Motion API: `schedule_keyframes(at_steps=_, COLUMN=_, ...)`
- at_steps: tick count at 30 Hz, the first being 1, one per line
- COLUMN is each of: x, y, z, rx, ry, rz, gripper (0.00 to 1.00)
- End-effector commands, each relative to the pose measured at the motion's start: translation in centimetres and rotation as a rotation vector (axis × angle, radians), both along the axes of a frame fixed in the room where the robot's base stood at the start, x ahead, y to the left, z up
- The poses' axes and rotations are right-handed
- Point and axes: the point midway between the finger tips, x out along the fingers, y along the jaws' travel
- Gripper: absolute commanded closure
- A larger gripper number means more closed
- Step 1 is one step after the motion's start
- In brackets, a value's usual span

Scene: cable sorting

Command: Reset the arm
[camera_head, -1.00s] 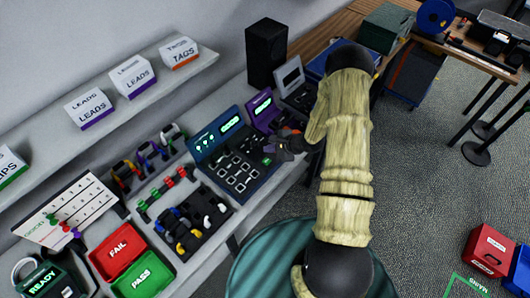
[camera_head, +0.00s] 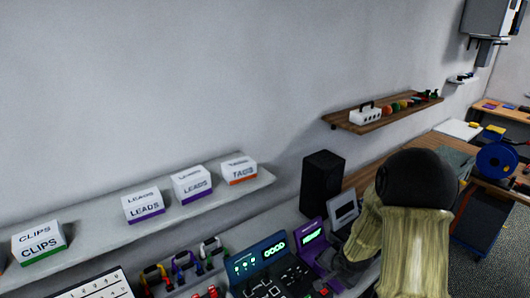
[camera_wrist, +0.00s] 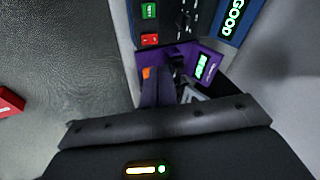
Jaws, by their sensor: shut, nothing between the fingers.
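My arm reaches in from the lower right of the head view, with its black joint and pale ribbed sleeve in front of the bench. My gripper (camera_head: 330,282) is low by the test console, near the small purple device (camera_head: 312,238). In the wrist view my gripper (camera_wrist: 172,72) is shut and empty, its dark fingers over the purple device (camera_wrist: 203,68). I cannot tell whether they touch anything. The blue test console (camera_head: 262,258) shows a green GOOD, and its panel (camera_wrist: 232,20) also shows in the wrist view.
A black speaker (camera_head: 323,185) and a grey-screened device (camera_head: 342,211) stand close to the arm. Above the bench is a shelf (camera_head: 110,230) with CLIPS, LEADS and TAGS boxes. A wooden wall shelf (camera_head: 350,126) is behind. Open floor and a red box (camera_wrist: 10,102) lie left in the wrist view.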

Motion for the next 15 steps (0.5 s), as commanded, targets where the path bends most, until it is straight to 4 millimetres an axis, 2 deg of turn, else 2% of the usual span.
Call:
schedule_keyframes(at_steps=6, x=-5.0, y=0.7, z=3.0, rx=-0.19, ry=0.058, rz=0.217, gripper=1.0)
schedule_keyframes(at_steps=15, x=-13.7, y=3.1, z=5.5, rx=-0.3, ry=0.158, rz=0.549, gripper=1.0)
